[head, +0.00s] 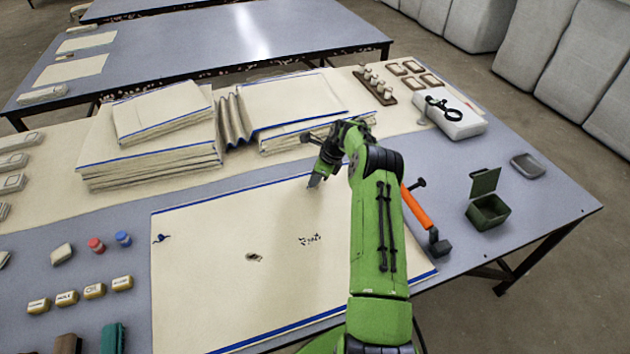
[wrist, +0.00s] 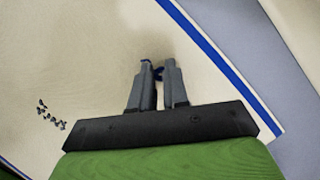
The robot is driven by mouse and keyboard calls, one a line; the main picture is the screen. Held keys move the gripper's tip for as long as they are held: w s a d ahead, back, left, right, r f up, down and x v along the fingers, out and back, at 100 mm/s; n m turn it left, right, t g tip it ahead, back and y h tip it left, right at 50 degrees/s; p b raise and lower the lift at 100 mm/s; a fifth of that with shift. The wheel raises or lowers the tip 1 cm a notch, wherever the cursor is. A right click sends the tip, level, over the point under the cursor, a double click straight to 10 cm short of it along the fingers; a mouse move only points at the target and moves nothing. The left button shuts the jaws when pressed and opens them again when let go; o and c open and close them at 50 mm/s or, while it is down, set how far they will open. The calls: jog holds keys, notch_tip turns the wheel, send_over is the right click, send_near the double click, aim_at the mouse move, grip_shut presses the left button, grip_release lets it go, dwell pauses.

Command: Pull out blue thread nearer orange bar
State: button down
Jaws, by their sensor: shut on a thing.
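A cream cloth (head: 215,290) with blue edge stripes lies flat on the table. My gripper (head: 314,183) is low over the cloth's far part, left of the orange bar (head: 416,208). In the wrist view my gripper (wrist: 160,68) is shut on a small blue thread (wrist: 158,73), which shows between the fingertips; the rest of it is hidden. Another blue thread (head: 160,238) lies at the cloth's left side. Whether the held thread is free of the cloth cannot be told.
Dark lettering (head: 310,240) and a dark spot (head: 254,257) mark the cloth. Folded cloth stacks (head: 150,160) stand behind. Red (head: 96,245) and blue spools (head: 123,239) and labelled blocks (head: 66,298) sit left. An open green box (head: 487,212) stands right.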

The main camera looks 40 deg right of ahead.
notch_tip(320, 180, up, 14)
jog(key=p, duration=0.6)
jog(key=shift+r+p, duration=0.25)
jog(key=shift+p, duration=0.05)
